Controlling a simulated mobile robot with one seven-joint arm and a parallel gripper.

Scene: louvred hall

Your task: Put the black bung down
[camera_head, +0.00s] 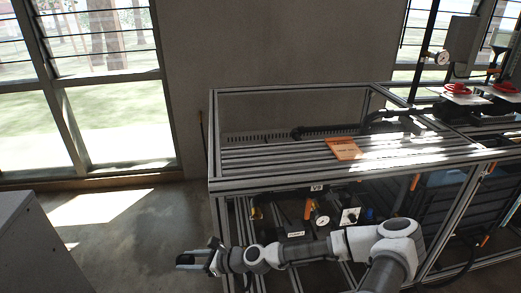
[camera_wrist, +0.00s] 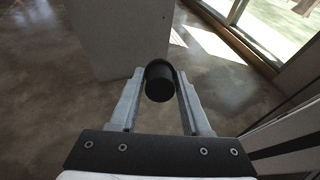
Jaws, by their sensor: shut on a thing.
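The black bung (camera_wrist: 159,82) is a short dark cylinder held between the two fingers of my gripper (camera_wrist: 160,92) in the wrist view. The gripper is shut on it, and the bung is in the air above the floor. In the head view my gripper (camera_head: 188,261) is at the lower left, reaching left past the near left corner of the metal-framed bench. The bung is too small and dark there to tell apart from the fingers.
A grey block-like cabinet (camera_head: 38,246) stands at the lower left; a grey block (camera_wrist: 120,38) also shows ahead in the wrist view. The framed bench (camera_head: 245,187) carries an orange plate (camera_head: 343,149). Bare floor (camera_head: 130,235) lies between cabinet and bench.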

